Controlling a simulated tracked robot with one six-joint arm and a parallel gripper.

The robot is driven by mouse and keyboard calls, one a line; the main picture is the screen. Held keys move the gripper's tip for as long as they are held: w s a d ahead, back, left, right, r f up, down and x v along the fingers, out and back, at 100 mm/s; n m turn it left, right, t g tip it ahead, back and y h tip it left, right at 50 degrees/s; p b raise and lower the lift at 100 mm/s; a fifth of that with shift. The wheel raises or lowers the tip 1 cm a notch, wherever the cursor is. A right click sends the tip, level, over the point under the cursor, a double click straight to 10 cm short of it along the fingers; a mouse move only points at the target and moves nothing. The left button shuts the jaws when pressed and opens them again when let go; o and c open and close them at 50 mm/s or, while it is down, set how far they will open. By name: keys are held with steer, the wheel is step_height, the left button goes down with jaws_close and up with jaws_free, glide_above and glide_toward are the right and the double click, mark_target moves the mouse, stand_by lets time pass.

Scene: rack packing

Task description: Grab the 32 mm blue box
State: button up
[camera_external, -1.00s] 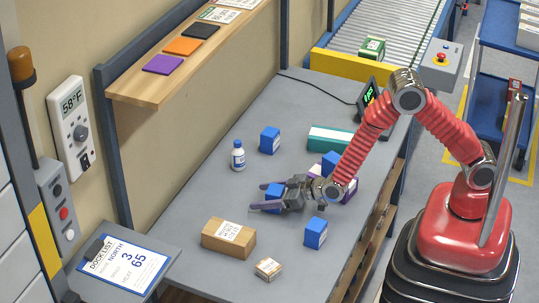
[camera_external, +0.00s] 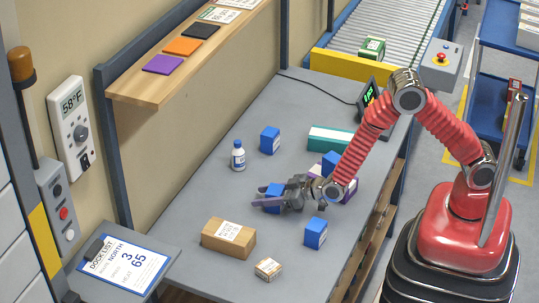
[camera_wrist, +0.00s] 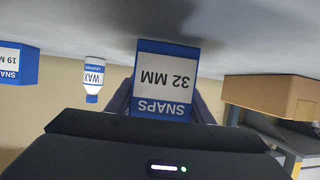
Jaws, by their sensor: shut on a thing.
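The blue box (camera_wrist: 166,80) in the wrist view has a white label reading "SNAPS 32 MM", upside down in the picture. It sits between the two dark fingers of my gripper (camera_wrist: 163,105), which are shut on it. In the external view my gripper (camera_external: 268,198) is low over the grey table, and the held blue box (camera_external: 273,192) shows partly behind the fingers. I cannot tell whether the box is touching the table.
Other blue boxes stand at the back (camera_external: 269,140), near my wrist (camera_external: 330,163) and in front (camera_external: 315,233). A white bottle (camera_external: 238,156), a cardboard box (camera_external: 229,237), a small carton (camera_external: 268,269) and a teal box (camera_external: 330,139) stand around. The table's left middle is clear.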

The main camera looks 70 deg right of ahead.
steer(key=shift+c, duration=0.6)
steer(key=shift+r, duration=0.15)
step_height(320, 180, up, 10)
stand_by(0.7)
